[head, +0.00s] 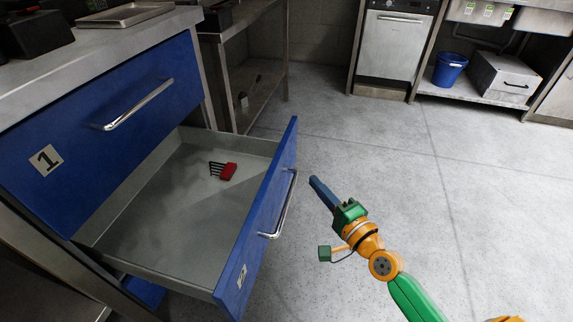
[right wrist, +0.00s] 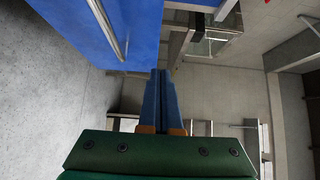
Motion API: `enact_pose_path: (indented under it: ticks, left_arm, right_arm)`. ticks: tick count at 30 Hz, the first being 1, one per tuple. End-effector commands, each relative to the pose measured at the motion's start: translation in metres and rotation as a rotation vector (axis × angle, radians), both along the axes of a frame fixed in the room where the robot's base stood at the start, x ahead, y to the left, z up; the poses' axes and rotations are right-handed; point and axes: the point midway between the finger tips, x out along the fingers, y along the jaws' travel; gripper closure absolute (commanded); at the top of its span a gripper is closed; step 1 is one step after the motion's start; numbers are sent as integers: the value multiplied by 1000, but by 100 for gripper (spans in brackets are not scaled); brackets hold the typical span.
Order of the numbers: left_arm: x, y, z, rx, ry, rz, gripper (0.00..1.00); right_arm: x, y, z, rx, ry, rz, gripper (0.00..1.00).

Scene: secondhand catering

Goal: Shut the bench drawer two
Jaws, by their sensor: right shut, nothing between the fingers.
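The bench drawer two (head: 262,225) is pulled far out, with a blue front, a metal bar handle (head: 284,205) and a number label near its lower end. A red object with dark prongs (head: 228,171) lies inside on its grey floor. My right gripper (head: 314,182) is shut and empty, just right of the drawer front and apart from it in the head view. In the right wrist view its blue fingers (right wrist: 161,100) are together, with a blue panel and a bar handle at upper left. My left gripper is not in view.
The closed drawer one (head: 110,130) sits above, labelled 1, under a metal worktop (head: 100,45). A dishwasher (head: 390,45), a blue bucket (head: 449,69) and a grey box (head: 503,78) stand at the back. The floor right of the drawer is open.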

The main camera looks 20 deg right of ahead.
Motion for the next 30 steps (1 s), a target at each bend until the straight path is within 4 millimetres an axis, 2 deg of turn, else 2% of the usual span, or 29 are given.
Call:
enact_pose_path:
  ticks: [6,8,9,12,18,30]
  left_arm:
    - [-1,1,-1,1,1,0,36]
    - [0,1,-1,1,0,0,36]
    - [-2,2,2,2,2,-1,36]
    - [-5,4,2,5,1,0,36]
    - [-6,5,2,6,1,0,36]
    - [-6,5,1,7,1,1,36]
  right_arm:
    - [48,9,0,0,-2,0,100]
    - [59,12,1,-1,-1,2,100]
    - [63,20,2,5,1,2,100]
    - [70,33,1,2,1,2,100]
    - [78,44,0,-3,3,2,100]
    - [79,44,-1,-3,1,1,100]
